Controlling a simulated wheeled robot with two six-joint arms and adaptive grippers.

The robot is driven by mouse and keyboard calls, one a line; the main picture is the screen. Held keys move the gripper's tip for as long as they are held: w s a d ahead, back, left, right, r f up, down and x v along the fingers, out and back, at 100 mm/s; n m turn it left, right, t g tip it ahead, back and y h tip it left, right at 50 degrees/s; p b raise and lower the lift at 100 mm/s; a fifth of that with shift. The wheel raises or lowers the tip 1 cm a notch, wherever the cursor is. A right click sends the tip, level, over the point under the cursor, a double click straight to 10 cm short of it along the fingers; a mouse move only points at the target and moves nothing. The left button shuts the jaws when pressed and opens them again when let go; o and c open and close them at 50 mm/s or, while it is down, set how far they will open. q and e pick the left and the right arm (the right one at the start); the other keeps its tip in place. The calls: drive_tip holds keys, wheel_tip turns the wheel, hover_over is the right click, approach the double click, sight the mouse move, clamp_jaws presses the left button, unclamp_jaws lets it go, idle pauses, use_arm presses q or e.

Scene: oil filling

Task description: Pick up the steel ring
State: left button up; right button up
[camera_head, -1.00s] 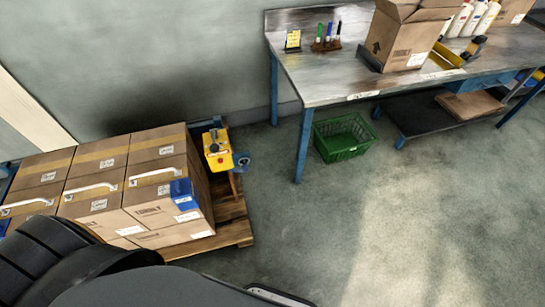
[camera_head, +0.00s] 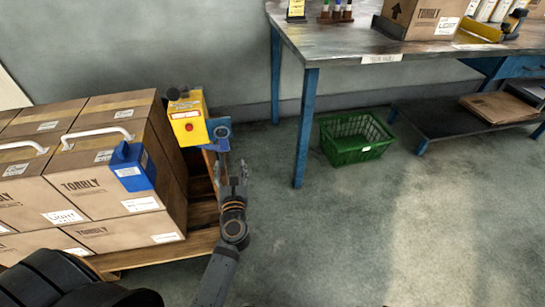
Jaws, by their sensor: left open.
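A small grey ring-like part, which looks like the steel ring (camera_head: 222,132), is on a blue holder (camera_head: 214,143) beside the yellow box. It is too small to show how it is seated. My left gripper (camera_head: 231,168) is open, its fingers pointing up the picture, just below the ring in the view. It looks empty and apart from the ring. My right gripper is not in view.
The yellow box (camera_head: 188,118) with a red button stands left of the ring, next to stacked cartons (camera_head: 95,185) on a wooden pallet (camera_head: 150,254). A workbench (camera_head: 345,50) and a green basket (camera_head: 355,138) stand to the right. The floor between is free.

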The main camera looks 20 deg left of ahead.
use_arm(q)
drive_tip(key=n, duration=0.2)
approach(223, 141)
drive_tip(key=w, duration=0.3)
drive_tip(key=shift+y, duration=0.4)
drive_tip(key=x, duration=0.3)
drive_tip(key=a+b+x, duration=0.1)
drive_tip(key=shift+a+f, duration=0.15)
drive_tip(key=shift+f, duration=0.05)
drive_tip(key=shift+w+a, duration=0.2)
drive_tip(key=shift+w, duration=0.2)
drive_tip(key=shift+r, duration=0.1)
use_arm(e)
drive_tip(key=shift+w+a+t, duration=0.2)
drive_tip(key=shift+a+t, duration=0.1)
use_arm(q)
drive_tip(key=shift+c, duration=0.2)
clamp_jaws()
